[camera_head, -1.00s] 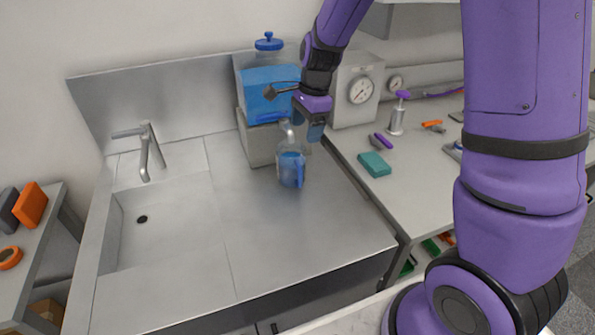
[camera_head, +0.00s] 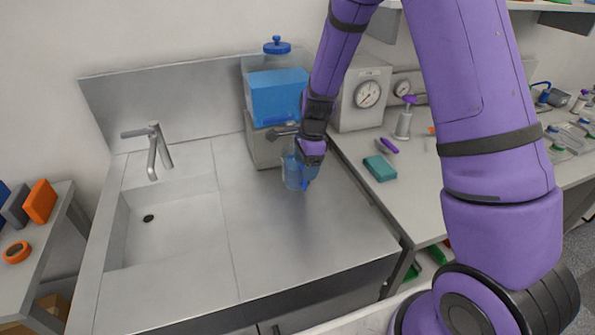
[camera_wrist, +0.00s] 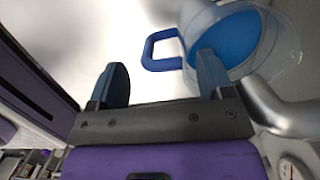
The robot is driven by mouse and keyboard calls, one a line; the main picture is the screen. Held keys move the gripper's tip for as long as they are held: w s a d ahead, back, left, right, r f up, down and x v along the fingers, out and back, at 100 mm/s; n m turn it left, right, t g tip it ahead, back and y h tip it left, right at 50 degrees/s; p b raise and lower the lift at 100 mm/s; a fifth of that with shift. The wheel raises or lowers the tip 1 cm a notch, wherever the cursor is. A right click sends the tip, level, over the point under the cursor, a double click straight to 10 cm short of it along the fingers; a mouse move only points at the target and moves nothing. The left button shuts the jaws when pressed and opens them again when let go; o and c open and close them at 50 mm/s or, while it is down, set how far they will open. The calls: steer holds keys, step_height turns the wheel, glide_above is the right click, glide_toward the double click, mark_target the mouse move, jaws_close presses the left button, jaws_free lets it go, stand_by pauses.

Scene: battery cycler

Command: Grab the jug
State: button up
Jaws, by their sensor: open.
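The jug (camera_head: 291,172) is clear with blue liquid and a blue handle. It stands upright on the steel counter to the right of the sink, partly hidden behind my gripper (camera_head: 306,172) in the head view. In the wrist view the jug (camera_wrist: 236,38) is at the upper right, with its blue loop handle (camera_wrist: 150,50) pointing left. My gripper (camera_wrist: 160,85) is open there. The handle lies beyond the fingertips, in line with the gap between them, and nothing shows gripped.
A blue-filled dispenser (camera_head: 277,97) on a grey block (camera_head: 264,150) stands behind the jug. The sink (camera_head: 175,225) and faucet (camera_head: 152,150) are to the left. A gauge box (camera_head: 362,95) and teal block (camera_head: 380,168) are to the right. The front counter is clear.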

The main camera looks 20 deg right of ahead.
mark_target(299, 171)
steer(key=shift+a+f, duration=0.15)
steer(key=shift+f, duration=0.65)
steer(key=shift+a+f, duration=0.1)
steer(key=shift+f, duration=0.65)
steer(key=c, duration=1.3)
steer(key=shift+o, duration=0.2)
steer(key=shift+r, duration=0.15)
